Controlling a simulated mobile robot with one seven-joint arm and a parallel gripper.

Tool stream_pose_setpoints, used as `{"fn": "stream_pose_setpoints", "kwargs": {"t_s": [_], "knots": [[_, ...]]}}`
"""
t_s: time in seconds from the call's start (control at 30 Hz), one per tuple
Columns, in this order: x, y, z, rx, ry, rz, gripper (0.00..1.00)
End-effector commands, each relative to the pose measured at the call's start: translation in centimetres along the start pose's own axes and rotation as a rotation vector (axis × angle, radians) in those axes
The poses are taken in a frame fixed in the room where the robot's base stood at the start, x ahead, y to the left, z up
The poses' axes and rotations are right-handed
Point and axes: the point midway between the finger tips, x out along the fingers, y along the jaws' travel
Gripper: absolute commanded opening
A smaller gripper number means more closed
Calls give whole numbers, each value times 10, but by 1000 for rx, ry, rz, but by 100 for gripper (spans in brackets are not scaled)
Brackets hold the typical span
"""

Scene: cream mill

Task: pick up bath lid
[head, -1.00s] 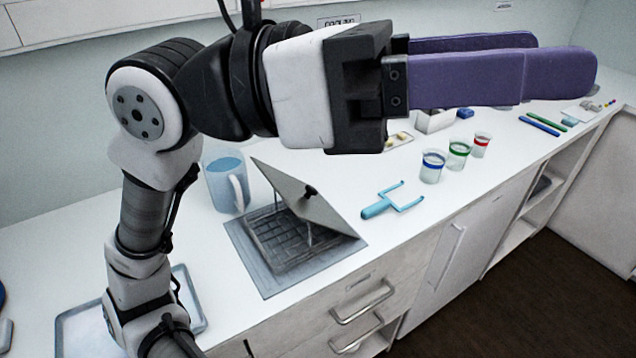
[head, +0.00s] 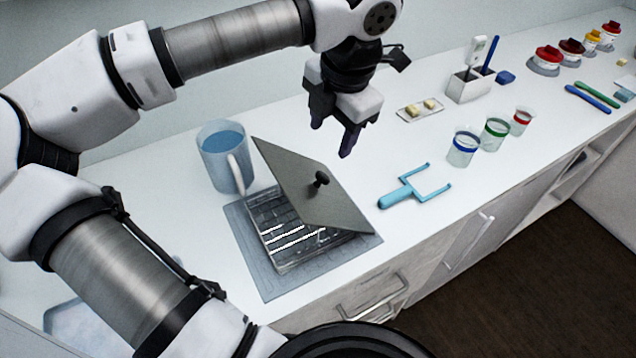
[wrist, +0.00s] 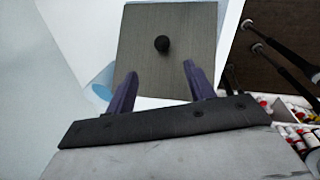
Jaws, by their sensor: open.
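The bath lid (head: 296,178) is a grey square plate with a black knob (head: 320,179). It sits tilted over the bath (head: 268,235), a shallow tray with a grid inside on a grey-blue mat (head: 247,262). My gripper (head: 332,142) has purple fingers and is open and empty, above and behind the lid, pointing down. In the wrist view the lid (wrist: 150,75) lies ahead, with its knob (wrist: 162,43) beyond and between the fingertips (wrist: 160,82), not touched. The lid hides part of the bath.
A blue mug (head: 222,160) stands left of the bath, close to the lid. A light-blue forked tool (head: 405,193) lies to the right, with several banded cups (head: 463,149) beyond it. A small dish (head: 420,110) and a white holder (head: 468,88) stand behind.

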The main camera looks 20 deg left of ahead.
Motion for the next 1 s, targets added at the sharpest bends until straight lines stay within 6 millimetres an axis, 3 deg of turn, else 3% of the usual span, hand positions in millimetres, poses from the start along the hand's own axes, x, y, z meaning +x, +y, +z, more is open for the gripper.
{"fn": "stream_pose_setpoints", "kwargs": {"t_s": [0.03, 0.23, 0.47, 0.8, 1.0], "knots": [[16, -2, 0, 1, -1, -3, 54], [55, -2, 0, 1, -1, -5, 54], [70, -2, 0, 3, -3, -4, 54], [116, -6, -1, 3, -5, -5, 54], [116, -5, -1, 4, -5, -4, 54]]}}
